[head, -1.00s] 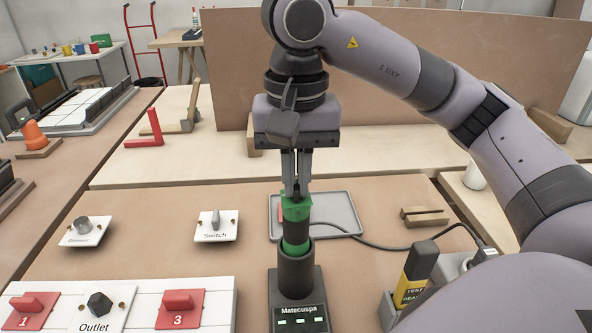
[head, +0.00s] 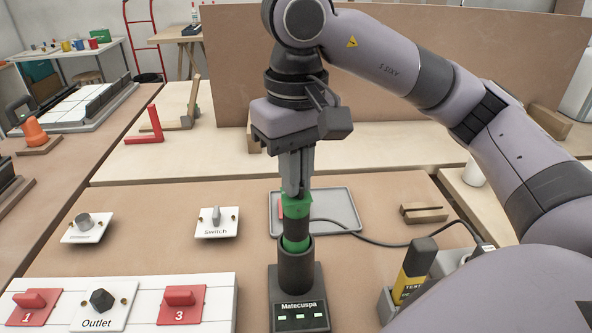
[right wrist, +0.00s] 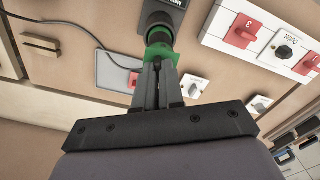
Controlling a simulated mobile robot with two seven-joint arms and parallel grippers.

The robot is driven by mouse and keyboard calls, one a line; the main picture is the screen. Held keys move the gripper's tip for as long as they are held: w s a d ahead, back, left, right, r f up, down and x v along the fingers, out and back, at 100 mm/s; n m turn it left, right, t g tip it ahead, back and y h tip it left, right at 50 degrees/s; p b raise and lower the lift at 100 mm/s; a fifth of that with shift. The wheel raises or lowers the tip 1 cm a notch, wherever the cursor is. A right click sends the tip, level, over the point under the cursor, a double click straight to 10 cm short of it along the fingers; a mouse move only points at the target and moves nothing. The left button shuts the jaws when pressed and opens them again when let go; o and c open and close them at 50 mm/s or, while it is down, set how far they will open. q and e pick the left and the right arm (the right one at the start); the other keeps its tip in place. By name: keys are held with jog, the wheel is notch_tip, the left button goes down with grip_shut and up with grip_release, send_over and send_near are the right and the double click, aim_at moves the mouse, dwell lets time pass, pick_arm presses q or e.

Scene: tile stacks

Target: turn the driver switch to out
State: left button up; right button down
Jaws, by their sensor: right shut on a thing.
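The driver (head: 296,224), a green and black tool, stands upright in the black round holder of a charger stand (head: 297,268) labelled "Matecuspa". Its green top also shows in the right wrist view (right wrist: 159,48). My right gripper (head: 296,193) points straight down from above and is shut on the green top of the driver. The fingers hide part of that top, and I cannot read any marking or switch position on it. My left gripper is not in view.
A grey tray (head: 345,212) with a red piece lies just behind the driver. A black cable (head: 385,247) runs to the right. Switch plate (head: 217,222), white panel (head: 225,290) with red switches and yellow-black tester (head: 415,270) stand around. A tall brown board (head: 400,60) stands behind.

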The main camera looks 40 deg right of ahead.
jog(key=shift+n, duration=0.5)
dwell(0.5)
dwell(0.6)
jog(key=c, duration=1.2)
grip_release()
jog(key=shift+c, duration=0.2)
jog(key=shift+r, duration=0.1)
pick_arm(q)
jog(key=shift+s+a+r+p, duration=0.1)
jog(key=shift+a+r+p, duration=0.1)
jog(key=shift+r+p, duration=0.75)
pick_arm(e)
jog(key=shift+r, duration=3.45)
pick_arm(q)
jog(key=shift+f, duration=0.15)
